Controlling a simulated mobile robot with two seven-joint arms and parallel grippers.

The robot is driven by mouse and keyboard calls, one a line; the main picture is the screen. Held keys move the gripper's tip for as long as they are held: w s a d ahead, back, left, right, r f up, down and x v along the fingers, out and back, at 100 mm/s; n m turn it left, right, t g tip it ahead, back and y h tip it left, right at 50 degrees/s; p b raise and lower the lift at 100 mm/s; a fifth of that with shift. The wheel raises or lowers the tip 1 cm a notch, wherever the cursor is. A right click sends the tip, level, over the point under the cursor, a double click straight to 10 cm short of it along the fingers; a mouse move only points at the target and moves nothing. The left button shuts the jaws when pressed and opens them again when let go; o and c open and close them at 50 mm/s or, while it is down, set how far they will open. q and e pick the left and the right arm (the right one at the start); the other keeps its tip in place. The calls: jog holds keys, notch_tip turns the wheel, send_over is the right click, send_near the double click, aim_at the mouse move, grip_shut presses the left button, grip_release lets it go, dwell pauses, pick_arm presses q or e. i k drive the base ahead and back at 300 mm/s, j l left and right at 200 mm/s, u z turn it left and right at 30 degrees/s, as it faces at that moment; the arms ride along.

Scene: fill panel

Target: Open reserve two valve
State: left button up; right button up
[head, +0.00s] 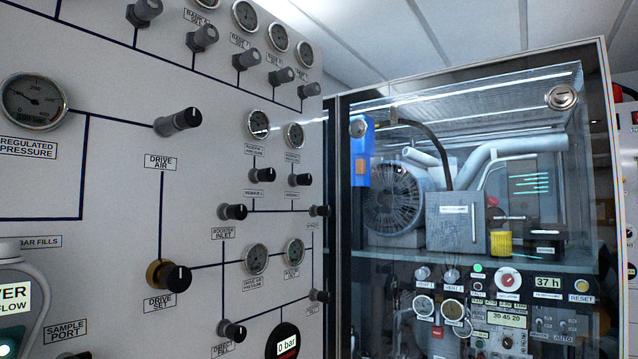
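A light grey fill panel (110,115) fills the left side of the head view, seen at an angle. Two small black knobs sit side by side below two gauges: a left knob (262,175) and a right knob (300,180). Small labels below them seem to read "reserve", but the numbers are too small to read surely, so I cannot tell for certain which is reserve two. The right gauge (294,134) is above the right knob. Whether either valve is open or shut cannot be told. Neither of my grippers is in view.
Other knobs are near: drive air (180,121), drive set (172,277), booster inlet (233,212) and a lower knob (232,331). A row of knobs and gauges runs along the top. A glass-fronted compressor cabinet (470,110) stands to the right, close to the panel's edge.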

aim_at(304, 178)
jog(key=i+l, duration=0.35)
jog(key=i, duration=0.2)
jog(key=i+l+u, duration=0.1)
jog(key=i+l, duration=0.2)
jog(key=i, duration=0.25)
